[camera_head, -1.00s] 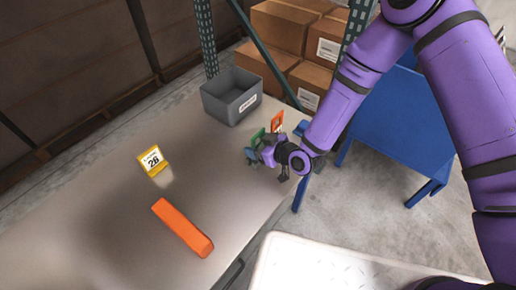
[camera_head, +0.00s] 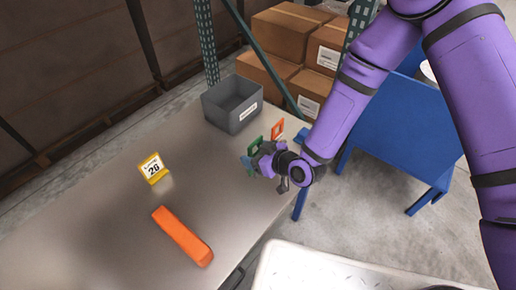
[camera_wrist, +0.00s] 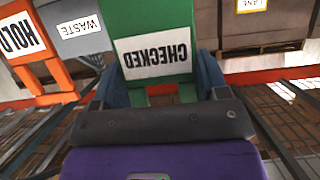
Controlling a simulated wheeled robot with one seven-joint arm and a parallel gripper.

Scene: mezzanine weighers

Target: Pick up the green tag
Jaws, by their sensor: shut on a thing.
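The green tag with a white "CHECKED" label stands between my gripper's blue fingers in the wrist view (camera_wrist: 150,25). In the head view the green tag (camera_head: 255,144) shows as a small green patch at the far right part of the table. My gripper (camera_head: 257,157) is shut on it, and it also shows in the wrist view (camera_wrist: 160,85). The tag's lower part is hidden by the gripper. I cannot tell whether the tag touches the table.
An orange "HOLD" tag (camera_head: 277,129) stands close beside the gripper. A grey bin (camera_head: 232,120) sits behind it on the metal table (camera_head: 95,215). A yellow tag (camera_head: 153,168) and an orange bar (camera_head: 182,236) lie to the left. A blue table (camera_head: 400,140) is at the right.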

